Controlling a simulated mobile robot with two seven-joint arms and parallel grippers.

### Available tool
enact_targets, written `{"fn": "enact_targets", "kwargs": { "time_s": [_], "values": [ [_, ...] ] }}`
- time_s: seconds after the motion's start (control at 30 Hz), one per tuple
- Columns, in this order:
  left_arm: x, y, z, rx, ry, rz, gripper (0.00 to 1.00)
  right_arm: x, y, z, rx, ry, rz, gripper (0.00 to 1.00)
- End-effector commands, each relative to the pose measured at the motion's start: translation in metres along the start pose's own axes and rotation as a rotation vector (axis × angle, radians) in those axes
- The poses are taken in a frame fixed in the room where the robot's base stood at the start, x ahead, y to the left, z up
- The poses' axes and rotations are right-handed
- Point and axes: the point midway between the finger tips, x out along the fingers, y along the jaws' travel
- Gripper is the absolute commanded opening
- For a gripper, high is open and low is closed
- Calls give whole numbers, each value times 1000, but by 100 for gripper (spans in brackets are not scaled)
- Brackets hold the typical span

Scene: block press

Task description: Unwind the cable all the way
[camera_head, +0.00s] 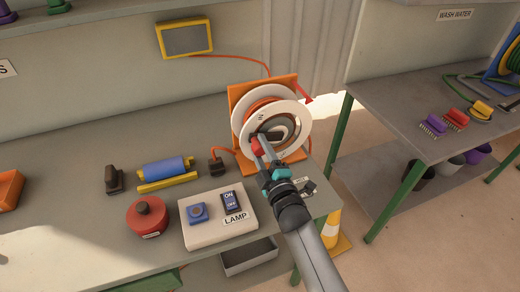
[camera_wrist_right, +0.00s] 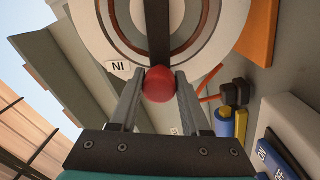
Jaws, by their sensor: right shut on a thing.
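The cable reel (camera_head: 280,115) is a white spool on an orange stand (camera_head: 235,95) at the bench's right end. Orange cable is wound on the spool, and a stretch of cable (camera_head: 225,58) runs from behind it up to a yellow-framed panel (camera_head: 186,38). The reel's face also fills the top of the right wrist view (camera_wrist_right: 225,25). My right gripper (camera_head: 258,145) is shut on the red crank knob (camera_wrist_right: 159,84) at the front of the reel, with a finger on each side. My left gripper is not in view.
A lamp switch box (camera_head: 217,216), a red round object (camera_head: 147,217), a blue roller (camera_head: 165,168) and a dark plug (camera_head: 216,166) sit on the bench left of the reel. A second table (camera_head: 430,110) with brushes stands at right, across a floor gap.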

Motion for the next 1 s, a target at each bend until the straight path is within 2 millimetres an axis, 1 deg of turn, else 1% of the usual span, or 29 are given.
{"fn": "enact_targets", "kwargs": {
  "time_s": [0.53,0.57,0.8,1.0],
  "values": [
    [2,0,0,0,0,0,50,0,-2,2,-29,0,0,0],
    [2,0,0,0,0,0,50,0,-2,2,-29,0,0,48],
    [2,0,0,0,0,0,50,0,-2,2,-27,1,0,75],
    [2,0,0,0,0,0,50,0,-2,1,-27,1,0,76]
  ]
}}
